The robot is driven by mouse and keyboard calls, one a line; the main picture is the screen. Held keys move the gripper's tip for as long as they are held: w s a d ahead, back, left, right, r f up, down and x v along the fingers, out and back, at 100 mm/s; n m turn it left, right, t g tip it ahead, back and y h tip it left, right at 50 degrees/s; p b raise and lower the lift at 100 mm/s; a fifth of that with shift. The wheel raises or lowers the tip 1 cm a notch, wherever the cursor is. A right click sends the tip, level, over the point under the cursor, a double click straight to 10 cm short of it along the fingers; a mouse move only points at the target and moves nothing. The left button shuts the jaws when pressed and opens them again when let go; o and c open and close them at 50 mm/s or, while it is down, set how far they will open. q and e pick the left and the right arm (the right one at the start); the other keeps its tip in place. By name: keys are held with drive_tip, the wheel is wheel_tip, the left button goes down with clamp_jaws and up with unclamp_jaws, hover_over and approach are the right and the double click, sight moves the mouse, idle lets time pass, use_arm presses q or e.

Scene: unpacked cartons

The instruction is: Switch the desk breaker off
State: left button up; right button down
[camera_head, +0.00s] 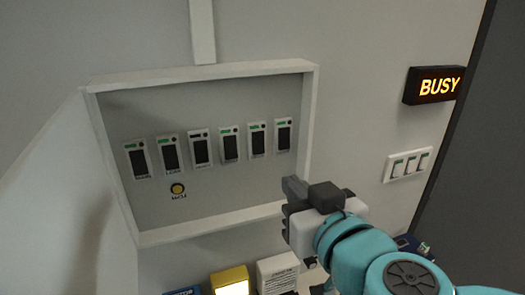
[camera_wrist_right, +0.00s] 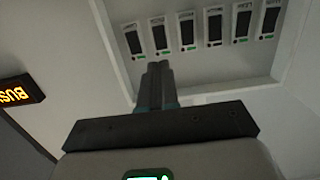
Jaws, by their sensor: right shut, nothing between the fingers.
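A row of several breakers is set in a recessed wall panel (camera_head: 200,72). Each is a white plate with a dark rocker, and most show a small green mark. The third breaker from the left (camera_head: 200,147) shows no green; it also shows in the wrist view (camera_wrist_right: 214,28), where the row appears reversed. The labels are too small to read, so I cannot tell which is the desk breaker. My right gripper (camera_head: 293,188) is shut and empty, below the row's right end near the panel's lower right corner. It also shows in the wrist view (camera_wrist_right: 158,68). My left gripper is out of view.
A round yellow button (camera_head: 177,189) sits below the row. The panel's raised white frame (camera_head: 210,224) surrounds it. To the right are a lit BUSY sign (camera_head: 437,85) and a white switch plate (camera_head: 407,164). A yellow box (camera_head: 230,280) and a white box (camera_head: 278,273) stand below.

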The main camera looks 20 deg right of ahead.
approach(260, 148)
drive_tip(key=w, duration=0.3)
drive_tip(key=w+f, duration=0.1)
drive_tip(key=w, duration=0.3)
drive_tip(key=shift+a+f, duration=0.15)
drive_tip(key=shift+s, duration=0.3)
drive_tip(key=shift+w, duration=0.15)
drive_tip(key=shift+w+f+b, duration=0.1)
drive_tip(key=shift+b, duration=0.2)
drive_tip(key=t+b, duration=0.1)
drive_tip(key=b, duration=0.2)
drive_tip(key=t+b, duration=0.1)
drive_tip(key=b, duration=0.3)
drive_tip(key=shift+w+f, duration=0.15)
drive_tip(key=shift+f, duration=0.15)
drive_tip(key=shift+r, duration=0.35)
